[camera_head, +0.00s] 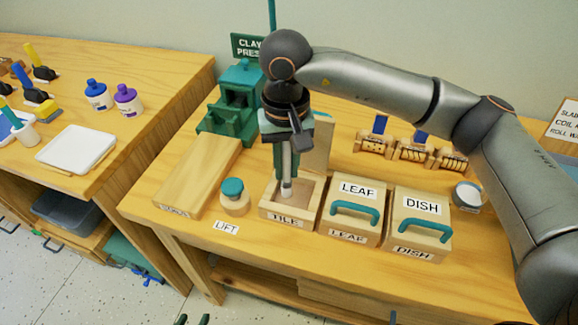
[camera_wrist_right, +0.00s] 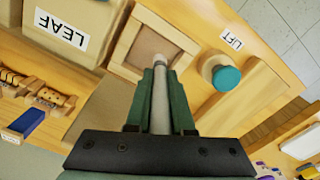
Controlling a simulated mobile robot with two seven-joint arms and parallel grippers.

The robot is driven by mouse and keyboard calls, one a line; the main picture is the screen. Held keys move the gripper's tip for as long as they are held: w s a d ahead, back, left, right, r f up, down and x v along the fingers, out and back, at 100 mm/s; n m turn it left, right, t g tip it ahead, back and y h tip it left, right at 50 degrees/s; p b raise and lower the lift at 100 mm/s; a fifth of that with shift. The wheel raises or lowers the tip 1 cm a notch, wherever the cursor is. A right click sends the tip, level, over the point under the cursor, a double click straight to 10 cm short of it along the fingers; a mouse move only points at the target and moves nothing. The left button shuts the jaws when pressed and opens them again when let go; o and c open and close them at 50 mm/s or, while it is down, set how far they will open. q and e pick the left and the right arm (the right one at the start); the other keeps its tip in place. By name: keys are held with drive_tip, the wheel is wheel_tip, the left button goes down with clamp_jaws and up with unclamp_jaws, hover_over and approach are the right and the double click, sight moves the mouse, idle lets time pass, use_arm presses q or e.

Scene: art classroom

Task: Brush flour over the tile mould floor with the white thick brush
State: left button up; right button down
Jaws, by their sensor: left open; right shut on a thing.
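The tile mould (camera_head: 290,219) is a wooden box labelled TILE, standing open at the table's front; its brownish floor also shows in the right wrist view (camera_wrist_right: 140,52). My right gripper (camera_head: 287,165) points down over it, shut on the white thick brush (camera_head: 287,187). In the right wrist view the brush (camera_wrist_right: 160,105) runs out between the fingers, its pale tip over the mould's inside near one wall. I cannot tell whether the tip touches the floor. My left gripper (camera_head: 192,320) shows only its two fingertips at the bottom edge, apart and empty.
Closed LEAF (camera_head: 341,238) and DISH (camera_head: 399,245) boxes with teal handles stand right of the mould. A teal-topped round knob (camera_head: 234,200) and a wooden board (camera_head: 200,178) lie left. The green clay press (camera_head: 238,95) stands behind. A small round tin (camera_head: 467,197) is far right.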

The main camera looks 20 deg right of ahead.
drive_tip(key=shift+d+f, duration=0.1)
idle(0.3)
drive_tip(key=shift+s+d, duration=0.3)
drive_tip(key=shift+d, duration=0.05)
drive_tip(key=shift+d+b, duration=0.1)
drive_tip(key=shift+b, duration=0.25)
drive_tip(key=shift+s+d, duration=0.25)
drive_tip(key=shift+d, duration=0.05)
drive_tip(key=shift+s+d, duration=0.1)
drive_tip(key=shift+s+d+b, duration=0.15)
drive_tip(key=shift+d+b, duration=0.1)
drive_tip(key=shift+b, duration=0.2)
drive_tip(key=shift+a, duration=0.15)
